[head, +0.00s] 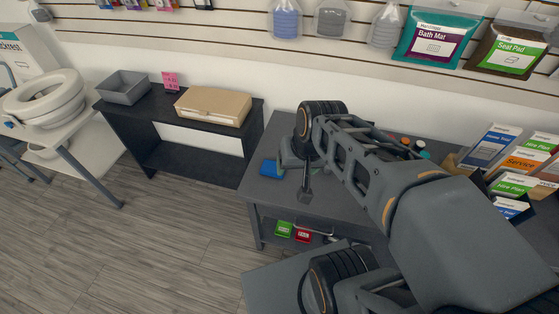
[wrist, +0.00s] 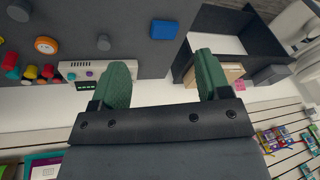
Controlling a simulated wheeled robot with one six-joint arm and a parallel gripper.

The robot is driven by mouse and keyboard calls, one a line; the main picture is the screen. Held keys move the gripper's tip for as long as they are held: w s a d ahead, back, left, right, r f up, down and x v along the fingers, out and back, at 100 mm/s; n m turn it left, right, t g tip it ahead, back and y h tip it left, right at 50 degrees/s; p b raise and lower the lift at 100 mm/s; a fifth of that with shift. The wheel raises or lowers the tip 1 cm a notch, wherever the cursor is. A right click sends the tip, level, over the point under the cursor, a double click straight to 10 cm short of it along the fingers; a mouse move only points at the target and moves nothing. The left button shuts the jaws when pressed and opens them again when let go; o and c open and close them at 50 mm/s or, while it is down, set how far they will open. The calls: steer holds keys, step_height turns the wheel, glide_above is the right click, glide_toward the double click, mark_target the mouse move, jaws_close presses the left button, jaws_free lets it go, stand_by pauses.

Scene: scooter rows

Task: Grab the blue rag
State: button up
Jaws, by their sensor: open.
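The blue rag (head: 272,168) is a small blue block-like shape on the grey table (head: 332,208), near its left edge. It also shows in the wrist view (wrist: 164,29), beyond the fingertips and roughly between their lines. My gripper (wrist: 160,62) has two green finger pads spread wide apart, with nothing held between them. In the head view my gripper (head: 292,155) is just right of the rag, partly hidden by my own wrist. I cannot tell its exact height above the table.
My arm covers much of the table. Brochure racks (head: 510,165) stand at its right. Several coloured knobs and bottles (wrist: 30,72) show in the wrist view. A black shelf unit (head: 170,150) holds a grey bin (head: 123,88) and a tan case (head: 213,106). Open floor lies front left.

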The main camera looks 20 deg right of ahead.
steer(key=o, duration=0.5)
steer(key=w+d+f+m+g+y+b, duration=0.1)
steer(key=w+f+m+y+b, duration=0.5)
steer(key=f, duration=0.8)
steer(key=w+d+m+b, duration=0.1)
steer(key=w+m+b, duration=0.1)
steer(key=m, duration=0.2)
steer(key=shift+w+d+m+g, duration=0.3)
steer(key=shift+w+d, duration=0.05)
steer(key=shift+d, duration=0.05)
steer(key=m+t+y+b, duration=0.4)
steer(key=m+t+b, duration=0.25)
steer(key=m, duration=0.55)
glide_toward(275, 167)
steer(key=shift+f+g+b+x, duration=0.2)
steer(key=shift+g+b+x, duration=0.1)
steer(key=shift+x, duration=0.7)
steer(key=shift+w+r+x, duration=0.1)
steer(key=shift+r+x, duration=0.05)
steer(key=shift+x, duration=1.45)
steer(key=shift+w+r+x, duration=0.1)
steer(key=shift+x, duration=1.55)
